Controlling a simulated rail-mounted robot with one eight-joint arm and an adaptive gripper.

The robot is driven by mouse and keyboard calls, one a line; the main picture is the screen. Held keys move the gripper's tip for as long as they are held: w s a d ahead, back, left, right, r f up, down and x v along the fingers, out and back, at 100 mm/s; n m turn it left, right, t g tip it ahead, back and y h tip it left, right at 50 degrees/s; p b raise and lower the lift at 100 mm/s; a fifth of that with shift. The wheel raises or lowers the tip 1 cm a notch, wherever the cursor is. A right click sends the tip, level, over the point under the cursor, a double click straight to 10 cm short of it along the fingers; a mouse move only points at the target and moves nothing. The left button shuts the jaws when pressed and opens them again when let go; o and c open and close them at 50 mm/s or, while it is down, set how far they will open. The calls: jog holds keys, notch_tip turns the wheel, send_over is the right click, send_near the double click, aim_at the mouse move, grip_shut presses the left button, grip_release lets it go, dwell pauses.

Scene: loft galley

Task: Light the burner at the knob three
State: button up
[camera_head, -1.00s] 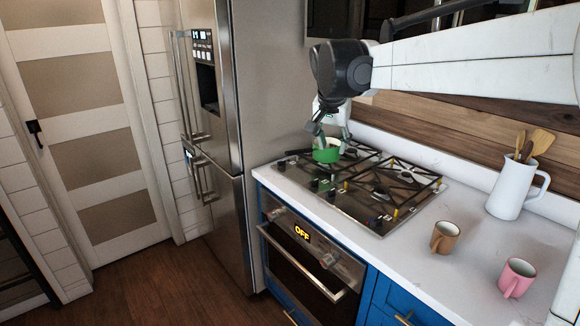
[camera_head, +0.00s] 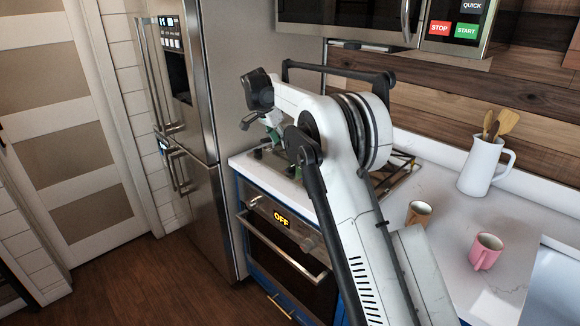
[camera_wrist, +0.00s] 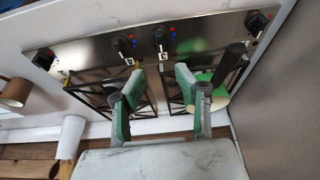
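The cooktop panel in the wrist view shows several black knobs with red and blue dots. The knob three (camera_wrist: 159,37), with a label that looks like a 3, lies just beyond the gap between my fingertips. The knob labelled 4 (camera_wrist: 123,45) is left of it. My gripper (camera_wrist: 158,80) is open and empty, its green-padded fingers apart and not visibly touching a knob. In the head view my arm hides most of the cooktop (camera_head: 402,172) and the knobs. No flame is visible.
A green pan (camera_wrist: 218,92) with a black handle stands on a grate beside my right finger. A brown mug (camera_head: 418,214), a pink mug (camera_head: 486,252) and a white pitcher (camera_head: 482,165) of utensils are on the counter. The refrigerator (camera_head: 190,200) borders the left side.

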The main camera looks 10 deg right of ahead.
aim_at(291, 167)
jog(key=p+x, duration=0.1)
jog(key=x, duration=1.3)
grip_shut()
